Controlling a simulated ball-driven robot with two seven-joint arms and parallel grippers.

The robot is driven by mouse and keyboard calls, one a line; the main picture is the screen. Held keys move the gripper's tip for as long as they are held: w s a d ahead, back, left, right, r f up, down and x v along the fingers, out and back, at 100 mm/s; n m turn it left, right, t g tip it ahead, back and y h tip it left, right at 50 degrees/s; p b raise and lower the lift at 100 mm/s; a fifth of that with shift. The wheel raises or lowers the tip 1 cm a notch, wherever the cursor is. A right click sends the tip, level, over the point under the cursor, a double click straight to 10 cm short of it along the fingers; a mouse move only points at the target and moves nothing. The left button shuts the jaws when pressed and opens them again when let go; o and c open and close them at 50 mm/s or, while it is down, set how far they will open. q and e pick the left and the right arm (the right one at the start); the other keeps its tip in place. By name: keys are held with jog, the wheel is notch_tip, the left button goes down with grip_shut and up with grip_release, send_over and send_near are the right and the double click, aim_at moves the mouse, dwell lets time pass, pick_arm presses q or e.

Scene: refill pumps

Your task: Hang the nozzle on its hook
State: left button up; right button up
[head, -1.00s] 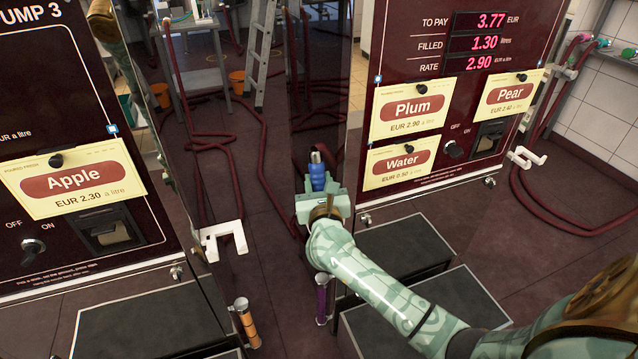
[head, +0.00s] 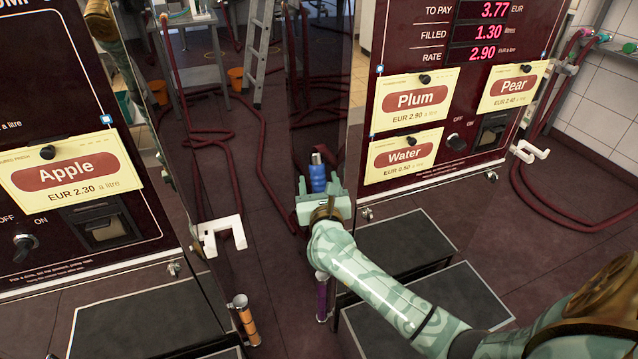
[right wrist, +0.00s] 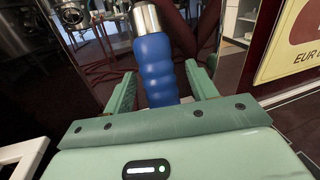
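My right gripper (head: 318,186) is shut on the blue grip of the nozzle (head: 317,177). The nozzle's metal end points away from me. In the right wrist view, the blue grip (right wrist: 155,65) sits between the two green fingers (right wrist: 160,85), its metal collar at the top edge. A white hook (head: 222,237) sticks out from the side of the left pump, left of my gripper and apart from the nozzle. Another white hook (head: 530,151) is on the right pump's right side. My left gripper is not in view.
The left pump (head: 60,110) has an Apple card; the right pump (head: 405,50) has Plum, Pear and Water cards. An orange handle (head: 245,320) and a purple handle (head: 322,298) are low down. Dark steps (head: 150,320) stand before the pumps. Red hoses (head: 265,160) lie on the floor.

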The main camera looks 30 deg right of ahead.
jog(key=shift+s, duration=0.1)
jog(key=p+v, duration=0.2)
jog(key=v, duration=1.4)
jog(key=shift+p, duration=0.35)
jog(key=shift+s, duration=0.1)
